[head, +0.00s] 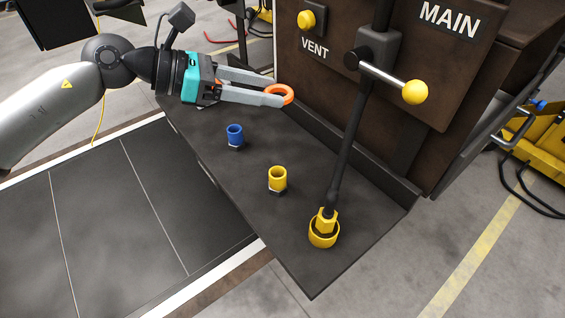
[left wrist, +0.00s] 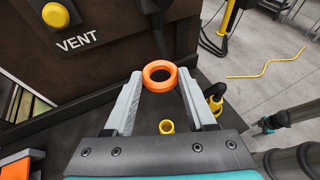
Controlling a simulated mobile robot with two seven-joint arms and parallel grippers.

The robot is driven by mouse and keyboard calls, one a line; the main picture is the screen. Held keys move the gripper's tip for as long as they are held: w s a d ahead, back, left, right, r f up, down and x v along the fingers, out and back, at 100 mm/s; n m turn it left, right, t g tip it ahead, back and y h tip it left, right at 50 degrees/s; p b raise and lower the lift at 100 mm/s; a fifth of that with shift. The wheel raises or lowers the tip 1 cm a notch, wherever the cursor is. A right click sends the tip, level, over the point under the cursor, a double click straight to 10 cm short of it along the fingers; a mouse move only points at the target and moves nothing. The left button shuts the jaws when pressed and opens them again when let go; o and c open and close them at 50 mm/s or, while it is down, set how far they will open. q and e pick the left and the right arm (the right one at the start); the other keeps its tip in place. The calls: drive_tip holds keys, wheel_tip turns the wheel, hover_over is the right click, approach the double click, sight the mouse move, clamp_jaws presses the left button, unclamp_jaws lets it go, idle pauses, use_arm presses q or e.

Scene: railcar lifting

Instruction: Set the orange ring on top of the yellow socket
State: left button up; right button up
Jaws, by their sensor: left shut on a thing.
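My left gripper (head: 276,93) comes in from the left and is shut on the orange ring (head: 288,92), holding it above the back part of the dark shelf. In the left wrist view the orange ring (left wrist: 159,68) sits between the fingertips. The yellow socket (head: 278,176) stands upright on the shelf, in front of the ring and apart from it. It also shows in the left wrist view (left wrist: 167,127), between the fingers and beyond them.
A blue socket (head: 235,133) stands on the shelf (head: 240,185) left of the yellow one. A dark lever rod (head: 350,150) rises from a yellow base (head: 323,232) at the right. A handle with a yellow knob (head: 415,92) juts from the brown cabinet (head: 310,75).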

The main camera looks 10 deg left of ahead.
use_arm(q)
drive_tip(key=shift+s+a+f, duration=0.1)
drive_tip(key=shift+a+f, duration=0.05)
drive_tip(key=shift+f, duration=8.8)
use_arm(e)
drive_tip(key=shift+s+a+f, duration=0.1)
drive_tip(key=shift+s+a, duration=0.35)
drive_tip(key=shift+s, duration=0.15)
use_arm(q)
drive_tip(key=shift+f+b, duration=0.5)
drive_tip(key=shift+b, duration=0.15)
drive_tip(key=o, duration=1.3)
use_arm(e)
drive_tip(key=shift+f, duration=0.5)
